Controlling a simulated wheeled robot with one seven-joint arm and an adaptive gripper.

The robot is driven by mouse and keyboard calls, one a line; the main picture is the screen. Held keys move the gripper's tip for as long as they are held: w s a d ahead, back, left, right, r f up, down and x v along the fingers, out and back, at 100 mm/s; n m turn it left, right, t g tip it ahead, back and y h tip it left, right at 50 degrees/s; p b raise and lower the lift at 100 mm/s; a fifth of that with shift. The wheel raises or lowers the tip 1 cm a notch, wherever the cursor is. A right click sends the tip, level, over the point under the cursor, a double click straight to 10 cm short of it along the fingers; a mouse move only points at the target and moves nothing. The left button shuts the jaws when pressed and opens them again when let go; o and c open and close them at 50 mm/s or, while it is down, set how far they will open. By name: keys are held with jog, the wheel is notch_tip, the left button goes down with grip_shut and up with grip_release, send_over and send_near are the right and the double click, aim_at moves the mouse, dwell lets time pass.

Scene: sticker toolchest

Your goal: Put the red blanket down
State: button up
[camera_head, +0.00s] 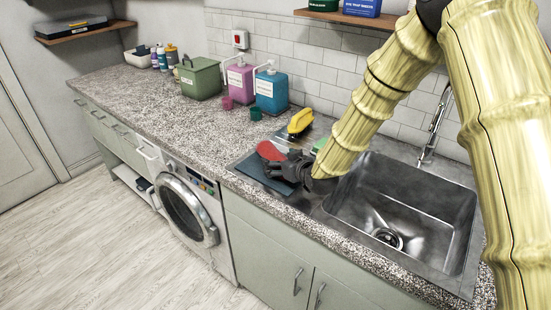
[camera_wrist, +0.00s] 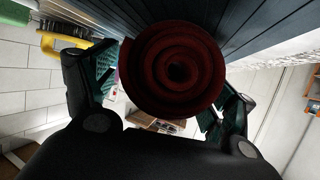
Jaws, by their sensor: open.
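The red blanket (camera_head: 269,151) is a rolled-up dark red roll on a dark ridged mat (camera_head: 262,178) beside the sink. In the wrist view its spiral end (camera_wrist: 172,70) faces the camera. My gripper (camera_head: 283,168) is low over the mat, next to the blanket. In the wrist view my gripper (camera_wrist: 168,88) is open, with one finger on each side of the roll. A gap shows at the right finger; contact at the left finger is hard to tell. The blanket rests on the mat. Part of it is hidden behind my gripper in the head view.
The steel sink (camera_head: 430,215) lies right of the mat. Blue (camera_head: 271,92) and purple (camera_head: 240,82) dispensers, small cups and a green bin (camera_head: 199,78) stand further left. The counter (camera_head: 150,95) left of the mat is mostly clear.

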jog(key=shift+w+a+f, duration=0.1)
jog(key=shift+w, duration=0.1)
jog(key=c, duration=1.1)
jog(key=shift+c, duration=0.5)
jog(key=shift+c, duration=0.2)
